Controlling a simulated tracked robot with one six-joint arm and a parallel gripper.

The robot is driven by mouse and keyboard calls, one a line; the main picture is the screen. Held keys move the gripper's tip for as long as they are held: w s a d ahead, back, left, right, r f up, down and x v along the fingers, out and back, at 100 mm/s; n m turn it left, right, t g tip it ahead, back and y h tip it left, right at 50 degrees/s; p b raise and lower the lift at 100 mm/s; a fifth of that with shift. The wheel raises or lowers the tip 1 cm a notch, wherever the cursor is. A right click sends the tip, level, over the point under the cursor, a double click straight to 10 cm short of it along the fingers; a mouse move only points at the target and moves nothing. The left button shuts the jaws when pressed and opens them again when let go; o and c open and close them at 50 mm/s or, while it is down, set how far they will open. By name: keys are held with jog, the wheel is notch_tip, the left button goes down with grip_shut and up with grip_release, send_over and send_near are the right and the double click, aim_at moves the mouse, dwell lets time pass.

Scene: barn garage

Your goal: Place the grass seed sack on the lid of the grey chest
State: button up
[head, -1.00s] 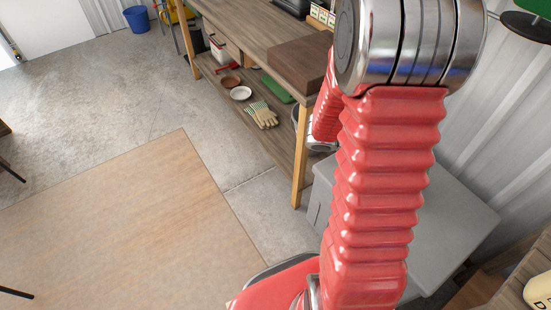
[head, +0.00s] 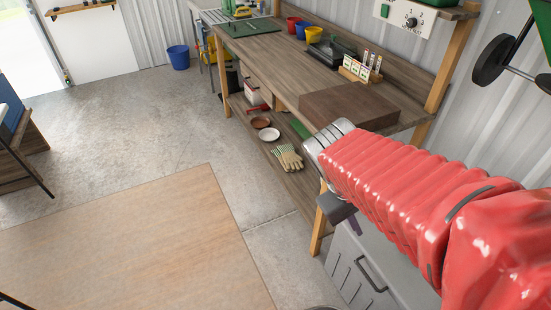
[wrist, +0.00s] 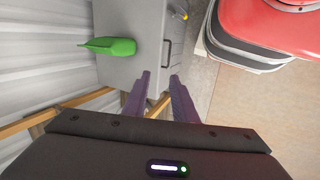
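The grey chest (head: 372,270) stands at the lower right of the head view, partly behind my arm, with its handle showing. In the wrist view the chest (wrist: 150,75) lies beyond my fingers, and a green scoop-like thing (wrist: 108,46) is on it. My gripper (wrist: 158,88) has two purple fingers spread apart with nothing between them. It points toward the handled side of the chest, and I cannot tell the gap. In the head view only part of a finger shows beneath the dark gripper body. I see no grass seed sack in either current view.
A wooden workbench (head: 285,60) runs along the wall, with a brown block (head: 350,105) near its end. Gloves (head: 288,158) and dishes lie on its lower shelf. A small yellow-tipped thing (wrist: 178,13) is by the chest's edge. The concrete floor (head: 120,125) is open at left.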

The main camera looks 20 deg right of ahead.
jog(key=w+a+r+t+y, duration=0.1)
jog(key=a+r+t+y, duration=0.1)
jog(key=a, duration=0.5)
jog(key=w+a+r+t+y, duration=0.1)
jog(key=a+r+t+y, duration=0.2)
jog(key=a, duration=0.4)
jog(key=shift+w+a+r+m+t, duration=0.3)
jog(key=shift+r+m+t, duration=0.1)
jog(key=shift+r, duration=0.5)
jog(key=shift+s, duration=0.1)
